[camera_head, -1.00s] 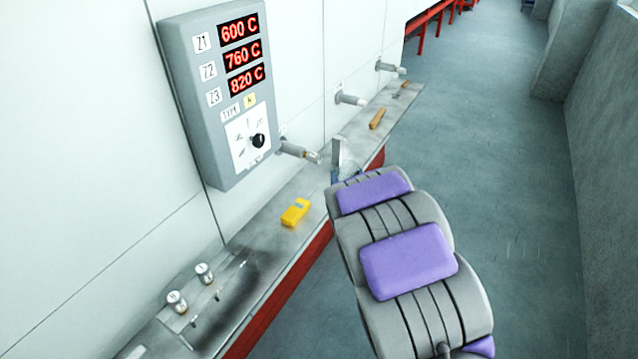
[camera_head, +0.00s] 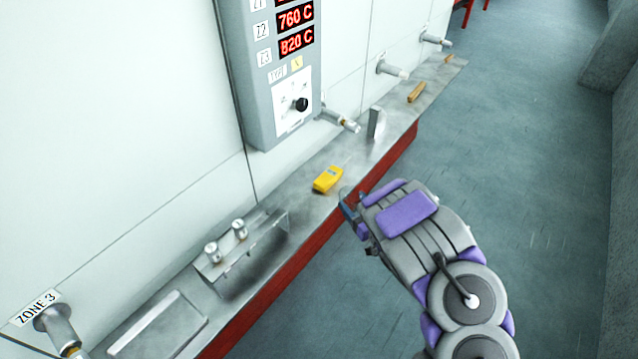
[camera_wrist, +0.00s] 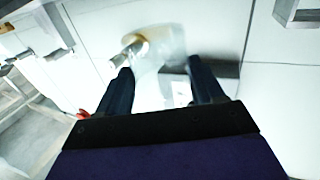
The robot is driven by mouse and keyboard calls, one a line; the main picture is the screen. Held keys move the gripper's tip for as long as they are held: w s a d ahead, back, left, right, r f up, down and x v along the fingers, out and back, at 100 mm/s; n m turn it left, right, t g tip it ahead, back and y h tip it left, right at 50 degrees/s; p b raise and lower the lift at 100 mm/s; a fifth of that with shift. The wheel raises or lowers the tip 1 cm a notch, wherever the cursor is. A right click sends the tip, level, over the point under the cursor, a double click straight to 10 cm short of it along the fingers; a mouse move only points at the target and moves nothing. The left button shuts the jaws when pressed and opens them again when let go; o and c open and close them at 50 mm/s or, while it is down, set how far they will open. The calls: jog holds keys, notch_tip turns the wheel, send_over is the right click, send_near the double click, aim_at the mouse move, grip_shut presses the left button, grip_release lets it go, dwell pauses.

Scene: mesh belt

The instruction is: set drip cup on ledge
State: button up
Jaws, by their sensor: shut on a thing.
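My gripper (camera_head: 350,207) is at the front edge of the grey metal ledge (camera_head: 300,190), near a yellow handheld device. In the wrist view its two dark fingers (camera_wrist: 160,70) stand apart, shut on a pale, see-through thing that looks like the drip cup (camera_wrist: 168,45). The cup's lower part is hard to make out against the white wall. In the head view I cannot make out the cup; my gripper is small and dark there. A brass-tipped pipe stub (camera_wrist: 130,48) shows beside the cup in the wrist view; I cannot tell whether they touch.
The yellow device (camera_head: 328,179), an upright grey block (camera_head: 376,123) and a brown bar (camera_head: 416,93) are on the ledge. A bracket with two knobs (camera_head: 240,250) stands at left. Pipe stubs (camera_head: 342,118) jut from the wall. The floor at right is clear.

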jog(key=w+a+f+b, duration=0.1)
jog(key=w+a, duration=0.2)
jog(key=a, duration=0.1)
jog(key=w+a+b, duration=0.1)
jog(key=w+a, duration=0.2)
jog(key=a, duration=0.2)
jog(key=w+a+f+b, duration=0.1)
jog(key=w+a, duration=0.3)
jog(key=shift+a+f+b, duration=0.35)
jog(key=shift+d+f, duration=0.3)
jog(key=shift+d, duration=0.25)
jog(key=f, duration=0.1)
jog(key=f+b, duration=0.1)
jog(key=a+f+b, duration=0.1)
jog(key=shift+w+f, duration=0.25)
jog(key=shift+f, duration=0.15)
jog(key=shift+a, duration=0.3)
jog(key=o, duration=0.6)
jog(key=shift+d, duration=0.1)
jog(key=o, duration=0.4)
jog(key=shift+d+r, duration=0.1)
jog(key=shift+d, duration=0.3)
jog(key=shift+a, duration=0.1)
